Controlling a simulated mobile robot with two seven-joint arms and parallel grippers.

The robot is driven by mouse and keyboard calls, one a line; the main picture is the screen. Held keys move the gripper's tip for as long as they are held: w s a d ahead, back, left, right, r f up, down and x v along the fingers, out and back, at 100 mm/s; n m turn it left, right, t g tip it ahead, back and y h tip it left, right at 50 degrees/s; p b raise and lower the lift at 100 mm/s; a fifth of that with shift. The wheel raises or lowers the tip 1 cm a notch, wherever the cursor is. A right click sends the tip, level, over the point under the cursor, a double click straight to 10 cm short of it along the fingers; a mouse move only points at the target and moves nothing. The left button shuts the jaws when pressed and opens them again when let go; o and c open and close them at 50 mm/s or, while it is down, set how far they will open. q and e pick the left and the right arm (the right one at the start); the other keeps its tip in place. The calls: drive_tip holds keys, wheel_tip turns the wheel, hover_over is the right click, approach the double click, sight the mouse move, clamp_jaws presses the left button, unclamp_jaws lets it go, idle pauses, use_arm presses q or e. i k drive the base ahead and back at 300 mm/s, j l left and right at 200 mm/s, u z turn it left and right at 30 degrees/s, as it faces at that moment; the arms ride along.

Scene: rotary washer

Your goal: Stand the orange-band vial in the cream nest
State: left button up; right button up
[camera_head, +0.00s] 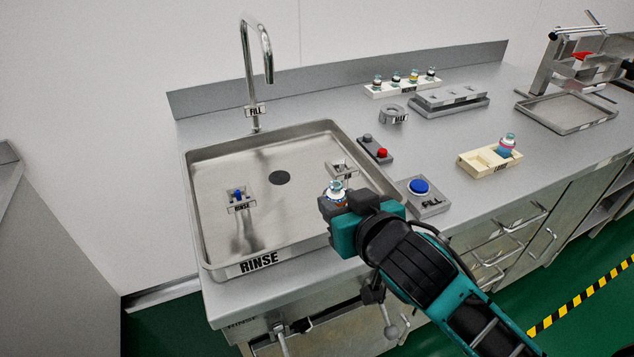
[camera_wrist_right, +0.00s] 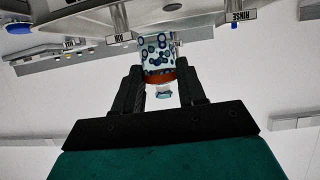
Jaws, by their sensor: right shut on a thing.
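My right gripper (camera_head: 334,204) is shut on the orange-band vial (camera_head: 336,190), over the front right corner of the sink. In the right wrist view the vial (camera_wrist_right: 158,58) sits between the two dark fingers. Its clear body has dark blue spots, with an orange band near the cap end. My left gripper is not in view.
A steel sink (camera_head: 220,158) marked RINSE holds a small blue-topped fixture (camera_head: 238,197). A blue FILL button (camera_head: 420,187) and a red-button box (camera_head: 377,150) lie between sink and nest. A cream rack (camera_head: 388,93) with several vials stands behind. Counter around the nest is clear.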

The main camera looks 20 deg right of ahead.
sight(477, 165)
drive_tip(key=l+z, duration=0.1)
drive_tip(key=z, duration=0.25)
drive_tip(key=k+l+z, duration=0.1)
drive_tip(key=z, duration=0.25)
drive_tip(key=l+z, duration=0.2)
drive_tip(key=z, duration=0.2)
drive_tip(key=j+z, duration=0.45)
drive_tip(key=z, duration=0.15)
drive_tip(key=i+l, duration=0.25)
drive_tip(key=l, duration=0.15)
drive_tip(key=i+l, duration=0.55)
drive_tip(key=l, duration=0.2)
drive_tip(key=i+l, duration=0.25)
drive_tip(key=l, duration=0.15)
drive_tip(key=i+l+u, duration=0.1)
drive_tip(key=u, duration=1.15)
